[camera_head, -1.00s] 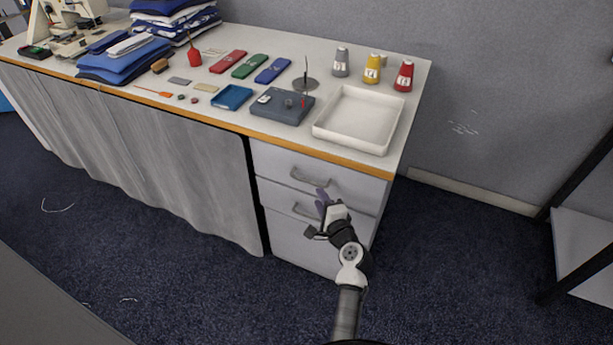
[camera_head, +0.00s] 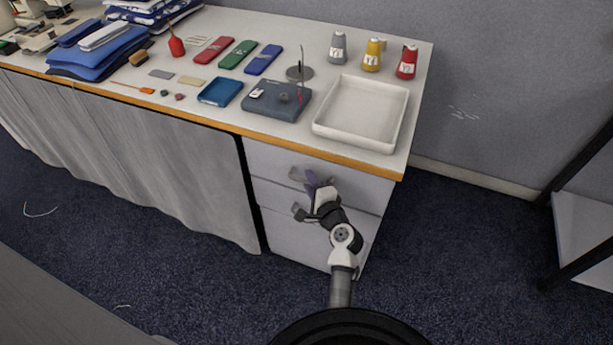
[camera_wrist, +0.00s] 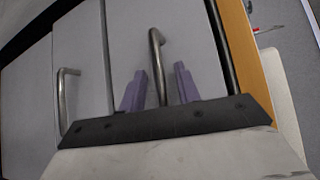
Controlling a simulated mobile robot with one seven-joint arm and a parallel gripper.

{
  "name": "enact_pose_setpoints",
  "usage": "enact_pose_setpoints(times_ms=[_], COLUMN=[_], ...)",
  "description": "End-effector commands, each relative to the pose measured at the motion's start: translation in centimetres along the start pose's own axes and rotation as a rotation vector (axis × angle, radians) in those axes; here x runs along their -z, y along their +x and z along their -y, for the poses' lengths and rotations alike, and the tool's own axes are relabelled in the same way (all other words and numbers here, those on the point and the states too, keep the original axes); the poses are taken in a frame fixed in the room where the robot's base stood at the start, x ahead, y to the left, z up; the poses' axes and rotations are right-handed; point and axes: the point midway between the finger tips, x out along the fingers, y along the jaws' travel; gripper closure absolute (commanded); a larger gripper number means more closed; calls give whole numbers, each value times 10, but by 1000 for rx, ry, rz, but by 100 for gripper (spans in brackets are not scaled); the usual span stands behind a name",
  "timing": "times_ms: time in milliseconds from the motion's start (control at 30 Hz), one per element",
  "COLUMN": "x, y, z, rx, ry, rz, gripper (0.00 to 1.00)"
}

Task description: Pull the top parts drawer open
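The top parts drawer (camera_head: 350,182) is a light grey front just under the table's orange edge, at the right end of the table. It looks closed. Its bar handle (camera_head: 298,176) also shows in the wrist view (camera_wrist: 155,60). My gripper (camera_head: 313,183) is at this handle. In the wrist view its two purple fingers (camera_wrist: 158,88) are apart, one on each side of the handle, with gaps showing. The lower drawer's handle (camera_wrist: 66,98) is off to the left there. In the head view my gripper hides part of the drawer fronts.
On the tabletop above stand a white tray (camera_head: 320,131), a blue-grey box (camera_head: 285,110) and three thread cones, one yellow (camera_head: 372,56). A grey curtain (camera_head: 150,170) hangs left of the drawers. A shelf rack (camera_head: 585,235) stands at the right. The floor before the drawers is clear.

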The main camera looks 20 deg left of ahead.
Motion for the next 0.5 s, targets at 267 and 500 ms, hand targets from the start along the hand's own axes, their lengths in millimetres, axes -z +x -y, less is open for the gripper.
enact_pose_setpoints(times_ms=[267, 500], x=[0, 0], y=[-1, -1], z=[-1, 0], rx=[0, 0], ry=[0, -1], rz=[-1, -1], gripper=[68, 85])
